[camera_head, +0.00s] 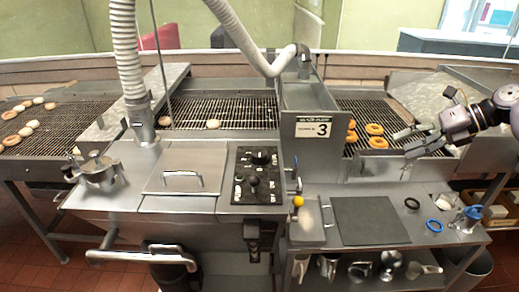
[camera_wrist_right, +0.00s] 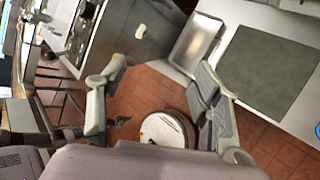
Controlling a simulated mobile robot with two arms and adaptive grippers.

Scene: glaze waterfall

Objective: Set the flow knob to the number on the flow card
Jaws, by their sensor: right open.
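The flow card (camera_head: 314,130) is a white card with a large 3, on the front of the steel glaze tank in the head view. A black control panel (camera_head: 241,193) with white markings lies left of and below it. It carries a lower dark knob (camera_head: 253,181) and an upper dark knob (camera_head: 262,157); their settings are too small to read, and I cannot tell which one is the flow knob. My right gripper (camera_head: 410,143) is open and empty over the right conveyor, well apart from the panel. It also shows open in the wrist view (camera_wrist_right: 160,75). My left gripper is not in view.
Doughnuts (camera_head: 375,129) lie on the right conveyor near my right gripper. A yellow ball handle (camera_head: 298,201) stands right of the panel.

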